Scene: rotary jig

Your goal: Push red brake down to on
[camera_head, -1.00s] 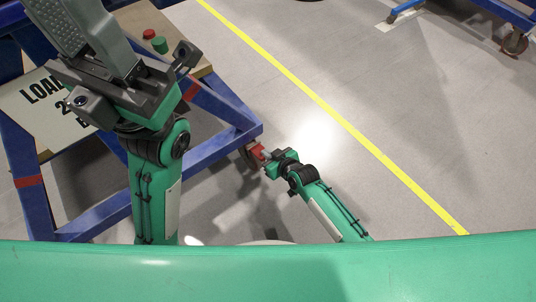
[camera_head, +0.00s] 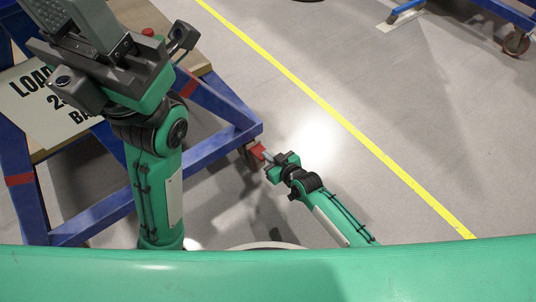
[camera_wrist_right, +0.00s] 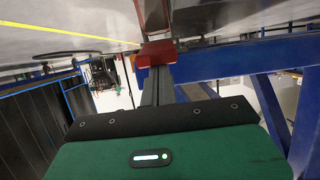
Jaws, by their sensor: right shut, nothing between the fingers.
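The red brake (camera_head: 257,151) is a small red pedal by the castor under the near right corner of the blue frame. It also shows in the right wrist view (camera_wrist_right: 156,53), at the tips of my fingers. My right gripper (camera_head: 267,156) is shut and empty, with its fingertips at the pedal. In the right wrist view the shut fingers (camera_wrist_right: 156,82) partly cover the pedal, and I cannot tell how firmly they touch. My left gripper (camera_head: 82,28) is high at the upper left, above the jig; its jaw opening is unclear.
The blue jig frame (camera_head: 215,148) fills the left, with a board and a white load sign (camera_head: 40,105). A red button (camera_head: 148,32) sits on the board. A yellow floor line (camera_head: 330,108) crosses open grey floor to the right. Another blue wheeled frame (camera_head: 497,15) stands at the upper right.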

